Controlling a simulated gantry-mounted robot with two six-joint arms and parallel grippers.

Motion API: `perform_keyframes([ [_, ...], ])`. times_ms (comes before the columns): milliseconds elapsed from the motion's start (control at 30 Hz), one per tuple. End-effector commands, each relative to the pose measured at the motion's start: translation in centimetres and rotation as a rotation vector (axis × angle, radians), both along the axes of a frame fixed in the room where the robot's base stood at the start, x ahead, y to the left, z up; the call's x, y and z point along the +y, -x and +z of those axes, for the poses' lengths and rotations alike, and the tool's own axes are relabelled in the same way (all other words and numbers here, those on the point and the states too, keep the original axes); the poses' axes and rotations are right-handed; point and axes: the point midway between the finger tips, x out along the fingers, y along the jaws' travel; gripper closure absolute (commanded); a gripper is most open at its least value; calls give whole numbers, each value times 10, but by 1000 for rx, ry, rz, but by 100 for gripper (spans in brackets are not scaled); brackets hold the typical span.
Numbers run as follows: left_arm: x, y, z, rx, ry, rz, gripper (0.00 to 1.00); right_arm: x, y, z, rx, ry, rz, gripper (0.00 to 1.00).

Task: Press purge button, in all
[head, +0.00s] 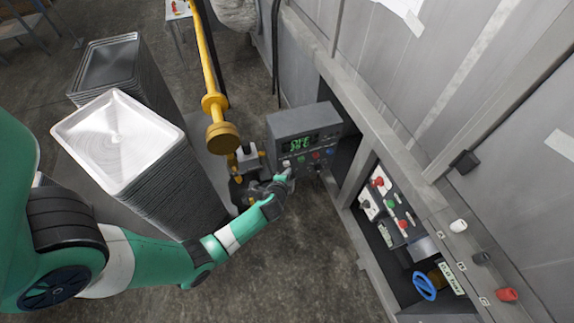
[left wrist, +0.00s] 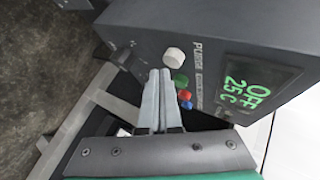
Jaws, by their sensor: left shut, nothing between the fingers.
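The grey control box (head: 300,122) stands right of centre in the head view, with a lit green display (head: 297,143). In the left wrist view the display (left wrist: 248,88) reads "OFF 25 C". A white round purge button (left wrist: 174,56) sits beside the lettering "PURGE" on the box front. My left gripper (left wrist: 159,72) is shut and empty, its fingertips close to the white button and the coloured buttons. Whether the tips touch the panel I cannot tell. In the head view the left gripper (head: 286,174) is at the box's lower left front. My right gripper is not in view.
Green (left wrist: 181,80), red and blue buttons sit near the purge button. A yellow pipe (head: 210,80) stands left of the box. Stacked metal pans (head: 165,150) stand at left. A lower panel (head: 390,205) with knobs and a blue valve wheel (head: 424,285) are at right.

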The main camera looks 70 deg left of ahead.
Motion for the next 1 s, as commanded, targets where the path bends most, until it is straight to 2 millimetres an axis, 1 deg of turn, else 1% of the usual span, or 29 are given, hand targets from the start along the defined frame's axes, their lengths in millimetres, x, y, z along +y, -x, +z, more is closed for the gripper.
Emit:
perform_keyframes([
  [133, 5, 0, 0, 1, -1, 0, 100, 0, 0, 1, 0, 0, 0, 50],
  [500, 5, 0, 0, 0, 0, 0, 100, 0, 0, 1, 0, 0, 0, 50],
  [1000, 11, 0, 0, 0, 0, 0, 100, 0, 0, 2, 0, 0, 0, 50],
])
